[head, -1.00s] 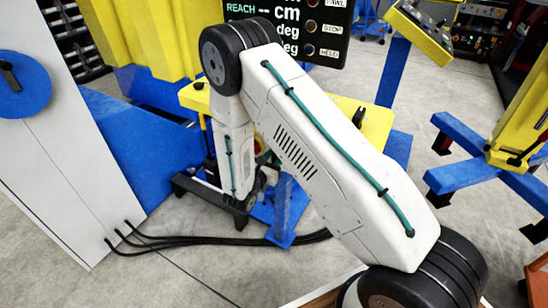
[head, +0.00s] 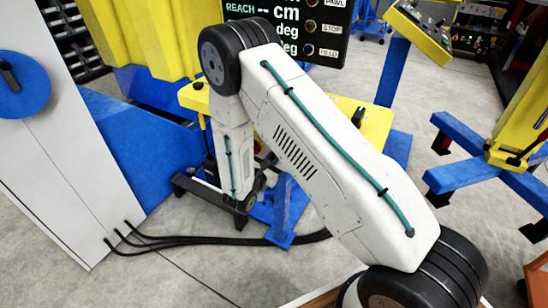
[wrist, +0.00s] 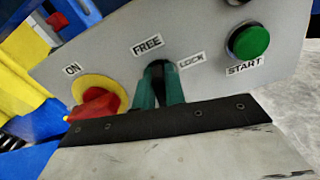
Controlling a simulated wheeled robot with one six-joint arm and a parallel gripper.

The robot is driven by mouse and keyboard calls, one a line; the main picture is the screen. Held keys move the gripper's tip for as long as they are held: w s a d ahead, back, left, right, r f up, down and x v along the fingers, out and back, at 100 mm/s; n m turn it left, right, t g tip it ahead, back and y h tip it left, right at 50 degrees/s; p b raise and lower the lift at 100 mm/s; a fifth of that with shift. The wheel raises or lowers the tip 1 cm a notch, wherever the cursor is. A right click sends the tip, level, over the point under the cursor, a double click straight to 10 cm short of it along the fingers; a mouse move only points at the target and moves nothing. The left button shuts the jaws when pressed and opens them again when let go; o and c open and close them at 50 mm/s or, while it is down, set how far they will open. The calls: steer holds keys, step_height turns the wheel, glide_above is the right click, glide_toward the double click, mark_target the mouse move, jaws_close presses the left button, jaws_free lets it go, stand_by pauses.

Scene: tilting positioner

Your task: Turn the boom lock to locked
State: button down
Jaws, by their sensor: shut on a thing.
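The boom lock is a small black lever (wrist: 156,68) on a grey panel (wrist: 205,62) in the wrist view. The FREE label (wrist: 147,46) is above it to the left and the LOCK label (wrist: 191,60) is to its right. My gripper (wrist: 159,88) has teal fingers closed on either side of the lever. Its lower part is hidden by the fingers, and I cannot tell exactly which label it points at. In the head view my arm hides the panel's controls and the fingers.
A red knob on a yellow base (wrist: 95,95) marked ON sits close left of my fingers. A green START button (wrist: 249,41) is at the right. In the head view, black cables (head: 215,240) cross the floor beside a white cabinet (head: 65,150).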

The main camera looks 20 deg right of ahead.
steer(key=m, duration=0.4)
steer(key=shift+m, duration=0.3)
steer(key=m, duration=0.3)
steer(key=shift+s+d+f+m, duration=0.1)
steer(key=shift+s+m, duration=0.05)
steer(key=shift+m, duration=0.15)
steer(key=m, duration=0.3)
steer(key=shift+m, duration=0.3)
steer(key=shift+f+m, duration=0.2)
steer(key=shift+m, duration=1.6)
steer(key=c, duration=1.5)
jaws_free()
steer(key=shift+o, duration=0.2)
